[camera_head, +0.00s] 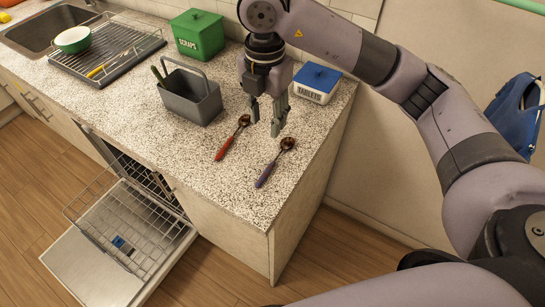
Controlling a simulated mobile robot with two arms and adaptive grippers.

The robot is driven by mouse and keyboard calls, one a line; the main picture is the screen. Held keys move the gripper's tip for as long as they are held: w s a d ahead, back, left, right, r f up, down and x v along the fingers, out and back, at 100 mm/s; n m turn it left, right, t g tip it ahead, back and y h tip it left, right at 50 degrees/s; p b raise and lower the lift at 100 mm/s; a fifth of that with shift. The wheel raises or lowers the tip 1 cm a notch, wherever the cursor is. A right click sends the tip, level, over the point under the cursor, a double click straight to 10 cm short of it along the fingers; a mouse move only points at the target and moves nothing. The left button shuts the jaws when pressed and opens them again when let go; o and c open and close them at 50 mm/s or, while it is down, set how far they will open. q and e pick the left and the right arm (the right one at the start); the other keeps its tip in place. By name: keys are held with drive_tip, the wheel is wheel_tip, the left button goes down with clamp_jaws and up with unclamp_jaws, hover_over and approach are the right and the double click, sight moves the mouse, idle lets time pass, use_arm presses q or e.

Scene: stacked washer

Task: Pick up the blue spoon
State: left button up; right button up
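The blue spoon (267,174) lies on the speckled countertop near its right front corner. Its handle is a dark blue-purple and points toward the front edge; its brown bowl lies at the far end. A red-handled spoon (226,146) lies to its left, roughly parallel. My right gripper (267,117) points down above the counter, behind the two spoons and between their bowls in the picture. Its fingers are apart, with nothing between them. It is not touching the blue spoon. My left gripper is not in view.
A grey caddy (190,100) stands left of my gripper; a white, blue-lidded tablets box (316,84) stands behind it at right. A green scraps bin (198,34) and a dish rack (110,55) are farther back. An open dishwasher (95,268) is below the counter's front edge.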

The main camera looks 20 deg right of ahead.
drive_tip(key=p, duration=0.2)
hover_over(266, 172)
drive_tip(key=f, duration=1.1)
drive_tip(key=shift+w+d+f, duration=0.2)
drive_tip(key=shift+w+d, duration=0.1)
drive_tip(key=shift+d, duration=0.05)
drive_tip(key=f, duration=0.1)
drive_tip(key=f+p, duration=0.1)
drive_tip(key=f, duration=0.1)
drive_tip(key=a+f+p, duration=0.1)
drive_tip(key=shift+s+f, duration=0.25)
drive_tip(key=shift+s, duration=0.05)
drive_tip(key=shift+f, duration=0.55)
drive_tip(key=shift+d, duration=0.1)
clamp_jaws()
